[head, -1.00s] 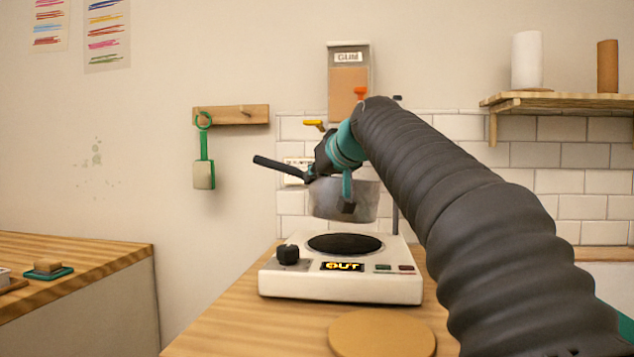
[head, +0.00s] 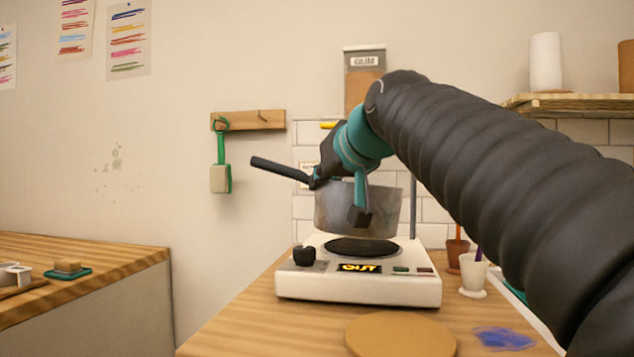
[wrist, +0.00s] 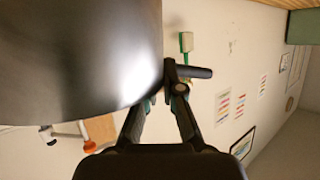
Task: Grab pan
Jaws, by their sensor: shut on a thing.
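The pan (head: 335,207) is a grey metal pot with a black handle (head: 280,168) pointing left. It hangs in the air above the hot plate (head: 361,247) of a white scale-like burner. My gripper (head: 340,195) is shut on the pan, with a dark fingertip in front of its wall. In the wrist view the pan (wrist: 75,55) fills the upper left and the handle (wrist: 195,72) shows beyond my gripper (wrist: 165,85). The exact contact point is partly hidden.
The white burner base (head: 360,289) has a knob and a lit display. A round wooden board (head: 400,337) lies in front. A white cup (head: 473,275) and blue pigment smear (head: 503,338) are at right. A side counter (head: 90,280) stands at left.

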